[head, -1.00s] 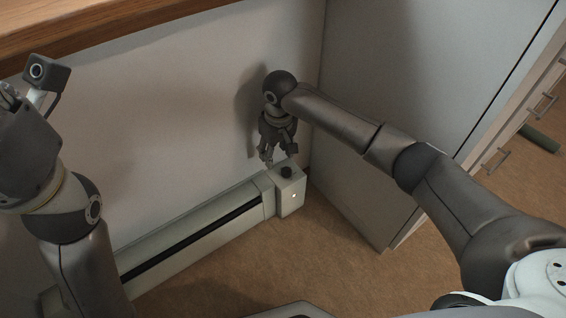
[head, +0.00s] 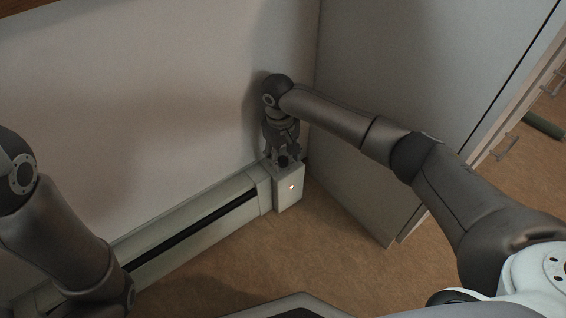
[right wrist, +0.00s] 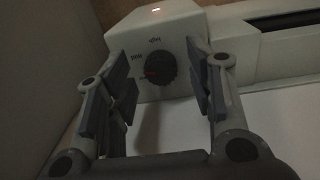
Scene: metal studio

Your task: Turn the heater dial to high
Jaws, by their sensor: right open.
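The heater (head: 190,222) is a long pale baseboard unit along the foot of the wall, with a box-shaped control end (head: 289,190) at its right that carries a small white light.
A grey cabinet side panel (head: 400,110) stands close to the right of the heater's end. The wall (head: 130,110) is just behind the gripper. The brown floor (head: 350,250) in front is clear. A green cylinder (head: 542,124) lies at the far right.

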